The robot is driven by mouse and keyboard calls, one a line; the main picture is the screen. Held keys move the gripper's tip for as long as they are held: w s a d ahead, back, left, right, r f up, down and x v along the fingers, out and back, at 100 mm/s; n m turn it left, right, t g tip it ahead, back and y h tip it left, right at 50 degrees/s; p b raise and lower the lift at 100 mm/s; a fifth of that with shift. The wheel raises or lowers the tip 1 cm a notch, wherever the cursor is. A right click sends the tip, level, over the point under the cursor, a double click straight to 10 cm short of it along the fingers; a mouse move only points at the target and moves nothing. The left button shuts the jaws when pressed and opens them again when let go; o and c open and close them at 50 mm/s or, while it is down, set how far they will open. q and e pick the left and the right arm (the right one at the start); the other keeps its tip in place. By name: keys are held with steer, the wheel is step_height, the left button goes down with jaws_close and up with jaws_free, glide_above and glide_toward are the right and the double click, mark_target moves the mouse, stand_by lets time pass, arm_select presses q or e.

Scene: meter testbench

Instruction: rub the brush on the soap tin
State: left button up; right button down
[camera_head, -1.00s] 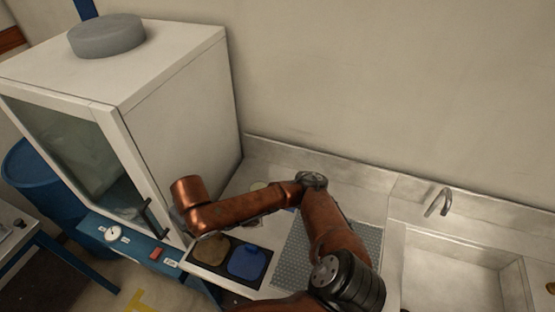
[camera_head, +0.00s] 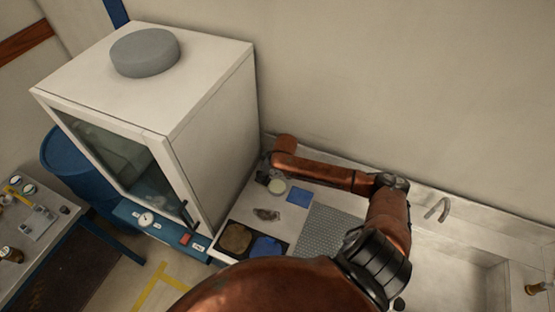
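A small round pale tin (camera_head: 277,187), which looks like the soap tin, sits on the light counter beside the white cabinet. One copper arm reaches over the counter; its elbow is at the right, so I take it for my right arm. Its wrist is at the back by the cabinet, and the dark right gripper (camera_head: 266,168) is partly visible just behind and left of the tin. Its fingers are too small and hidden to read. I cannot make out a brush for certain; a small brownish item (camera_head: 266,214) lies in front of the tin. My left gripper is not seen.
A black tray holds a brown pad (camera_head: 237,238) and a blue cloth (camera_head: 266,247). A flat blue square (camera_head: 298,197) lies right of the tin, near a grey perforated mat (camera_head: 325,232). The white cabinet (camera_head: 215,130) walls the left. A sink with a tap (camera_head: 437,208) is right.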

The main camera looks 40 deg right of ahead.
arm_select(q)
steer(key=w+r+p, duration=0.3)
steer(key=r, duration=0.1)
arm_select(e)
steer(key=s+d, duration=0.1)
steer(key=d, duration=0.5)
steer(key=shift+n, duration=0.4)
steer(key=f+b, duration=0.5)
steer(key=f, duration=0.1)
steer(key=shift+s+d+b, duration=0.3)
steer(key=shift+d+b, duration=0.05)
steer(key=shift+b, duration=0.05)
steer(key=shift+f+b, duration=0.3)
steer(key=shift+b, duration=0.05)
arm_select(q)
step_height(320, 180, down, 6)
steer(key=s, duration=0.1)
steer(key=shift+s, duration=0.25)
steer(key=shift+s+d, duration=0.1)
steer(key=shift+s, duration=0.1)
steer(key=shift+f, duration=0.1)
arm_select(e)
steer(key=shift+f, duration=0.4)
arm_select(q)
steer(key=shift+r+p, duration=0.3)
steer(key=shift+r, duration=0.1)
arm_select(e)
steer(key=shift+f, duration=0.1)
stand_by(0.3)
